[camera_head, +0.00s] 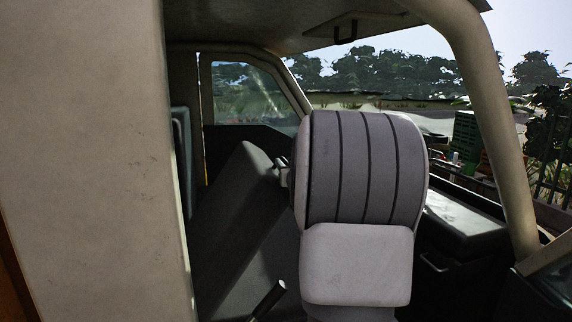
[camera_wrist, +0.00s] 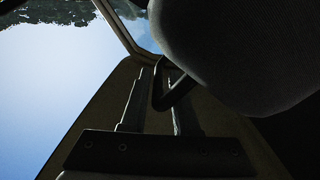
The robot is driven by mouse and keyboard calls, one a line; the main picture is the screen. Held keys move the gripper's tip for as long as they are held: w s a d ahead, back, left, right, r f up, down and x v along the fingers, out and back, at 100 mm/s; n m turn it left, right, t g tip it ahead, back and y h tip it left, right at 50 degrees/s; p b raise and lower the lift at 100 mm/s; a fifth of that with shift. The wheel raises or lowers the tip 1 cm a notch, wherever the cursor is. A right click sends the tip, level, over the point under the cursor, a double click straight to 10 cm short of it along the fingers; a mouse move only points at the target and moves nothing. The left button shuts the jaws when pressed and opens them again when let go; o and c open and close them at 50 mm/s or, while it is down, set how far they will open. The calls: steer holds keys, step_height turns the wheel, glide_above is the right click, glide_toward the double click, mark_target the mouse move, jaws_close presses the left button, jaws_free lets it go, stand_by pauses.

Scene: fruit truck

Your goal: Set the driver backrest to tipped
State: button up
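The driver backrest (camera_head: 232,215) is a dark grey slab in the head view. It leans with its top to the right, toward the dashboard side; its lower end is partly hidden. My gripper (camera_head: 283,174) is at the backrest's upper right edge, largely hidden by my arm; I cannot tell whether they touch. In the wrist view, two thin fingers of my gripper (camera_wrist: 157,85) stand apart with a gap between them. A dark bent bar (camera_wrist: 177,92) crosses near the fingers, and a large dark rounded shape fills the upper right. I see nothing clearly held.
A pale cab panel (camera_head: 85,160) fills the left of the head view. A beige pillar (camera_head: 500,130) bounds the opening at right. A dark dashboard (camera_head: 460,225) lies behind my arm. A dark lever (camera_head: 268,300) sticks up below my gripper. The roof is close above.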

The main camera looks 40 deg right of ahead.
jaws_close()
steer(key=shift+s, duration=0.1)
steer(key=shift+d, duration=0.15)
stand_by(0.8)
